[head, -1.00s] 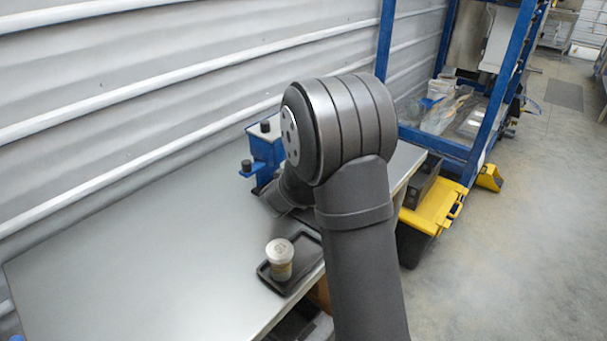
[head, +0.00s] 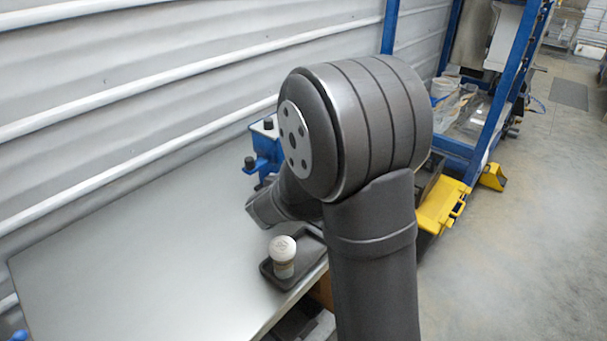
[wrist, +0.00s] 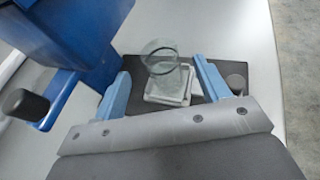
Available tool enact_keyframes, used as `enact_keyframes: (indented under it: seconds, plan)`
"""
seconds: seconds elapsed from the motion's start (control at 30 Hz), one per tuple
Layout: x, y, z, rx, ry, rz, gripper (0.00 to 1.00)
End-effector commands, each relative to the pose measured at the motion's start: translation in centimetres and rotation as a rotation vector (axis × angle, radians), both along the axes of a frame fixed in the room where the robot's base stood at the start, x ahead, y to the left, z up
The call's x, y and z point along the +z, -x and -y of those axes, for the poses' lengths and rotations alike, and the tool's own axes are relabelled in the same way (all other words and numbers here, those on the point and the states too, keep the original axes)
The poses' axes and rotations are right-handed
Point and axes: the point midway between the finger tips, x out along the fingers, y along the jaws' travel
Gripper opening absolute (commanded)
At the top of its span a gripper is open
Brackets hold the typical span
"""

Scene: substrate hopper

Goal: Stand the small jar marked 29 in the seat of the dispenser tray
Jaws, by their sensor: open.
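In the wrist view, a clear glass jar (wrist: 164,68) stands at a pale square seat (wrist: 187,84) on a dark dispenser tray (wrist: 150,125). Its round rim faces up toward the camera. I cannot read a mark on it, nor tell whether it is fully seated. My gripper (wrist: 160,66) is open, with one blue finger on each side of the jar; I cannot tell whether either touches it.
The blue dispenser (head: 262,150) with black knobs stands close left of my gripper; its blue body also shows in the wrist view (wrist: 85,30). A white-lidded jar (head: 283,258) stands on a black tray (head: 268,274) near the table edge. The table's left (head: 130,270) is clear.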

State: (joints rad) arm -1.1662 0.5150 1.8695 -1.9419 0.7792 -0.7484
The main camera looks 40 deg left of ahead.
Motion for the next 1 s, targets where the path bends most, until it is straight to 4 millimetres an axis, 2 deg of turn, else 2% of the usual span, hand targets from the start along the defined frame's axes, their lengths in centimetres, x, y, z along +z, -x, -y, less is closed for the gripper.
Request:
enact_keyframes:
  seconds: [0.03, 0.2, 0.4, 0.77, 0.87, 1.0]
  plan:
    - [0.4, 0.9, 0.3, 0.003, -0.001, 0.000, 0.69]
    - [1.1, 2.8, 1.1, 0.002, -0.001, 0.000, 0.69]
    - [1.3, 3.5, 1.5, -0.001, 0.002, 0.000, 0.69]
    - [1.2, 3.2, 1.4, -0.001, 0.002, 0.000, 0.69]
    - [0.9, 2.4, 1.1, -0.002, 0.001, 0.001, 0.69]
    - [0.1, 0.5, 0.3, -0.004, 0.002, 0.000, 0.69]
